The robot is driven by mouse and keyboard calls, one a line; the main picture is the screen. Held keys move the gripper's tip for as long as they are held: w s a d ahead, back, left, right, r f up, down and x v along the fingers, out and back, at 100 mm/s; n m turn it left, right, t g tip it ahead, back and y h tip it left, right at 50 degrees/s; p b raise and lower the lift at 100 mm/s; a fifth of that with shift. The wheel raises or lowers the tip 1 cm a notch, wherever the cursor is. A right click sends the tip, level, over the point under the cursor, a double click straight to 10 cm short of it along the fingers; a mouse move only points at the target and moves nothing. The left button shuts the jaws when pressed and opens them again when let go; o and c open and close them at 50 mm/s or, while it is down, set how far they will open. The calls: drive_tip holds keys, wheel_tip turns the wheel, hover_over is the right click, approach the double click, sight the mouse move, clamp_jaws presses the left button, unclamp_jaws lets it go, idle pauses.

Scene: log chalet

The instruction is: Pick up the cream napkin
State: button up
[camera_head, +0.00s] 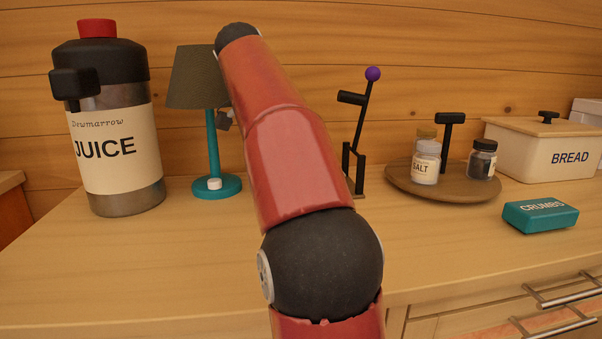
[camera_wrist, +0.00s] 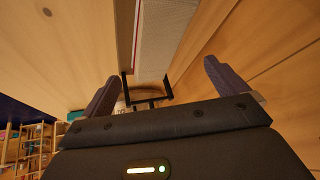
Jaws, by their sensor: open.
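In the wrist view, a pale cream panel with a thin red stripe (camera_wrist: 162,40) runs down from the top edge and looks like the cream napkin. Its lower end is by a thin black frame (camera_wrist: 148,101). My gripper (camera_wrist: 161,72) is open, with one finger on each side of this lower end and nothing visibly held. I cannot tell how far the panel is from the fingers.
On the counter (camera_head: 180,270) stand a juice dispenser (camera_head: 115,145), a lamp (camera_head: 200,80) and a black stand with a purple-knobbed lever (camera_head: 360,130). To the right are a round tray (camera_head: 440,192) with jars, a bread box (camera_head: 535,150) and a teal crumbs box (camera_head: 540,215). The front counter is clear.

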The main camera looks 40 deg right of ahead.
drive_tip(key=b+x, duration=0.1)
drive_tip(key=x, duration=0.4)
drive_tip(key=shift+s+a, duration=0.15)
drive_tip(key=shift+s, duration=0.05)
drive_tip(key=c, duration=1)
